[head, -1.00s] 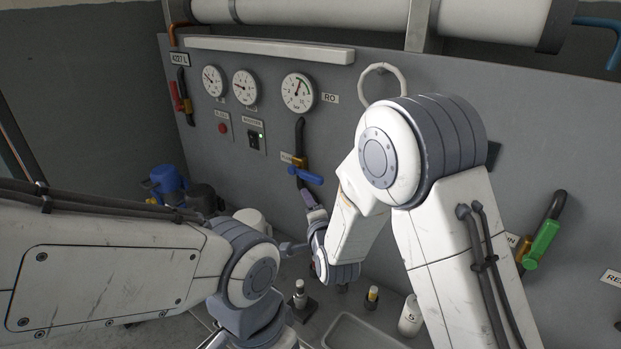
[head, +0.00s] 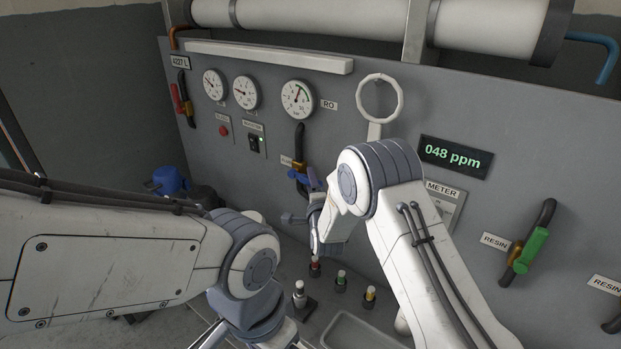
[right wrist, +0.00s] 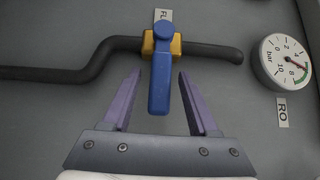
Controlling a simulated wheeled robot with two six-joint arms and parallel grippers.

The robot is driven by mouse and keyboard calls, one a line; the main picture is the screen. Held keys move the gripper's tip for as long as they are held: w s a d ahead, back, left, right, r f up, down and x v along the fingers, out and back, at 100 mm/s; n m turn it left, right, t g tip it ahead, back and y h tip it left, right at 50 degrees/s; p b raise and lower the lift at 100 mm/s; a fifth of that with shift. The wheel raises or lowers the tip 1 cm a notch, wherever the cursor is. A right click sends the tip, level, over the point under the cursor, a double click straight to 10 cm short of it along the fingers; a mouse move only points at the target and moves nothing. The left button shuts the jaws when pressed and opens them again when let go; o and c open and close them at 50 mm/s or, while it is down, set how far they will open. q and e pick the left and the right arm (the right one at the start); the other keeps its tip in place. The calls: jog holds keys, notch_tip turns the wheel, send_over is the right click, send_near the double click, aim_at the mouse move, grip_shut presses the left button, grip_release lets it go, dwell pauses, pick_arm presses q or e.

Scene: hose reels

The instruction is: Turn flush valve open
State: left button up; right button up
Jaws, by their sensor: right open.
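The flush valve is a brass body (right wrist: 162,42) with a blue lever handle (right wrist: 160,78) on a black pipe, under a partly cut-off label beginning "FL". The handle lies crosswise to the pipe. In the head view the valve's brass body (head: 299,164) is on the panel below the RO gauge, and the handle is partly hidden by my right gripper. My right gripper (right wrist: 158,100) is open, with one purple finger on each side of the handle's free end; a gap shows on both sides. My left arm shows at the left of the head view; its gripper does not show.
A green-handled resin valve (head: 530,250) is at right and a red-handled valve (head: 178,99) at upper left. A white ring (head: 379,98) and a 048 ppm display (head: 455,157) are on the panel. Several small bottles and a tray (head: 350,330) are below.

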jog(key=shift+w, duration=0.3)
grip_shut()
jog(key=shift+a, duration=0.1)
dwell(1.2)
